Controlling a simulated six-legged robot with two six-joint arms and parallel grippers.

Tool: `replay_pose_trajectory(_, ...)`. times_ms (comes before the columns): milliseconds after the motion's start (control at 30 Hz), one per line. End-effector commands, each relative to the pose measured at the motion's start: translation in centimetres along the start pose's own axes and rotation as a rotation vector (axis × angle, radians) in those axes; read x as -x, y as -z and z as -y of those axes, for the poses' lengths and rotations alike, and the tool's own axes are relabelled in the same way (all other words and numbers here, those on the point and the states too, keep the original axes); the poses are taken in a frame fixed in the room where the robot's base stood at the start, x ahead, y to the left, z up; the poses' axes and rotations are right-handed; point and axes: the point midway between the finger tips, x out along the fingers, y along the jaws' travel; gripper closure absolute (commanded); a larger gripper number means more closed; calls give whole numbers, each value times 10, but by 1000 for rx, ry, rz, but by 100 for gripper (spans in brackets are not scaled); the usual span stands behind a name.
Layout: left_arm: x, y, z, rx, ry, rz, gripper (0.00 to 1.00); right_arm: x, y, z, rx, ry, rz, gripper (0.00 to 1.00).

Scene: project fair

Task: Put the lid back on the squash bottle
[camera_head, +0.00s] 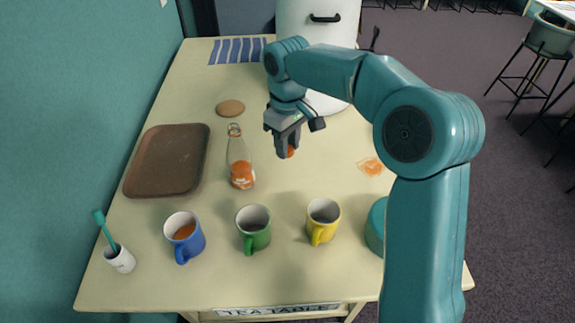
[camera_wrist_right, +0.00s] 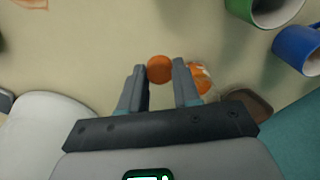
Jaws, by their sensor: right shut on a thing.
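The squash bottle (camera_head: 241,172) is clear glass with an orange label and stands upright on the table, its neck open at the top. My right gripper (camera_head: 287,153) is to the right of the bottle and points down above the table. It is shut on a round orange lid (camera_head: 291,151), held between the fingertips. In the right wrist view the lid (camera_wrist_right: 159,69) sits between the two fingers, and the bottle (camera_wrist_right: 202,80) shows partly hidden behind the right-hand finger. The lid is apart from the bottle. My left gripper is not in view.
Blue (camera_head: 184,235), green (camera_head: 253,230) and yellow (camera_head: 322,220) mugs stand in front. A brown tray (camera_head: 131,186), a round coaster (camera_head: 230,108) and a white cup (camera_head: 120,260) with a teal utensil are left. A white urn (camera_head: 335,45) stands behind; an orange spill (camera_head: 370,166) lies right.

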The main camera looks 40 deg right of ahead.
Motion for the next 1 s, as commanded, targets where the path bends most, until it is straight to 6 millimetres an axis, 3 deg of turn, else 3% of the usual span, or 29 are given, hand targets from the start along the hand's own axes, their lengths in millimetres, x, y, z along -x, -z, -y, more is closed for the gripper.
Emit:
replay_pose_trajectory(100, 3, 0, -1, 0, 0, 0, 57, 30, 1, 0, 0, -1, -3, 96)
replay_pose_trajectory(300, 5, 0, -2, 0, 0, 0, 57, 59, 0, 0, 0, -1, 0, 96)
replay_pose_trajectory(767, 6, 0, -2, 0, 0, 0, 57, 66, 0, 0, 0, 0, 1, 96)
replay_pose_trajectory(867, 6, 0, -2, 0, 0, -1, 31, 66, 0, 0, 0, 0, 1, 96)
replay_pose_trajectory(933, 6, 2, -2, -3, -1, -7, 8, 66, 0, 0, 0, 0, 1, 96)
replay_pose_trajectory(1000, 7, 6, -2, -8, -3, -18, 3, 65, -1, 0, -1, 0, 1, 96)
